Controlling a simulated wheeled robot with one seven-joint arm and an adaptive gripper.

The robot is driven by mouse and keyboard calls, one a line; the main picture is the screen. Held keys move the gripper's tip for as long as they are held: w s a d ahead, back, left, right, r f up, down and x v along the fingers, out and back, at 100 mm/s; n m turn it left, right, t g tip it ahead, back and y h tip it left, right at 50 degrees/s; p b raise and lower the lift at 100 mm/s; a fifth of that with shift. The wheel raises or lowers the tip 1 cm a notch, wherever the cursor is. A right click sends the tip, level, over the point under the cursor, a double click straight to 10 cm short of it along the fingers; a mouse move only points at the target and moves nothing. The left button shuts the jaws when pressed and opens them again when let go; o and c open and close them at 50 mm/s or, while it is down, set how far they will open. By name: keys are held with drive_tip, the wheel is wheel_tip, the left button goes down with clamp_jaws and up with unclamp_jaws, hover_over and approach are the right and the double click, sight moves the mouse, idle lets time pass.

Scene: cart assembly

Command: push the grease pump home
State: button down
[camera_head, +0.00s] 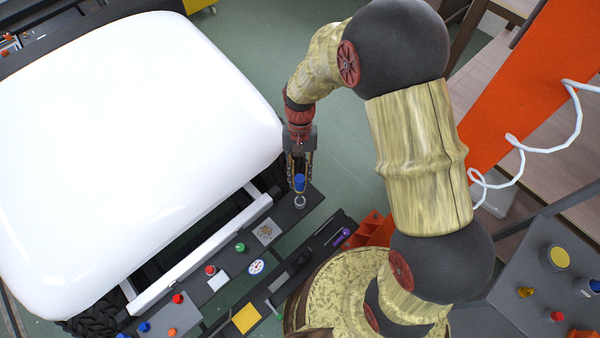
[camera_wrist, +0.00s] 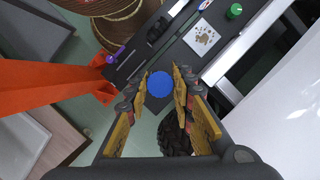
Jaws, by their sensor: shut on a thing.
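The grease pump, as I take it, is the small blue-topped piece (camera_head: 300,182) at the right end of the cart's dark front ledge. Its round blue top (camera_wrist: 160,84) shows between my fingers in the wrist view. My gripper (camera_head: 299,168) comes down from above and is shut on this piece. A pale metal ring (camera_head: 300,202) shows just below the blue part. I cannot tell whether it belongs to the pump or to its seat, nor how deep the pump sits.
The dark ledge (camera_head: 284,217) also carries a paw-print plate (camera_head: 266,232), a green knob (camera_head: 240,247) and red knobs. The large white cart body (camera_head: 130,150) rises close to the left of my gripper. An orange panel (camera_head: 525,85) stands at right. A purple piece (camera_head: 341,237) lies nearby.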

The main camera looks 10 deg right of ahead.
sight(300, 192)
drive_tip(key=shift+r+p, duration=0.1)
drive_tip(key=shift+p, duration=0.2)
drive_tip(key=shift+f+b, duration=0.95)
drive_tip(key=shift+f, duration=1.35)
drive_tip(key=shift+f+p, duration=0.2)
drive_tip(key=shift+p, duration=0.2)
drive_tip(key=shift+f, duration=0.35)
drive_tip(key=shift+f+b, duration=0.9)
drive_tip(key=shift+f, duration=0.8)
drive_tip(key=c, duration=1.5)
unclamp_jaws()
drive_tip(key=shift+o, duration=0.2)
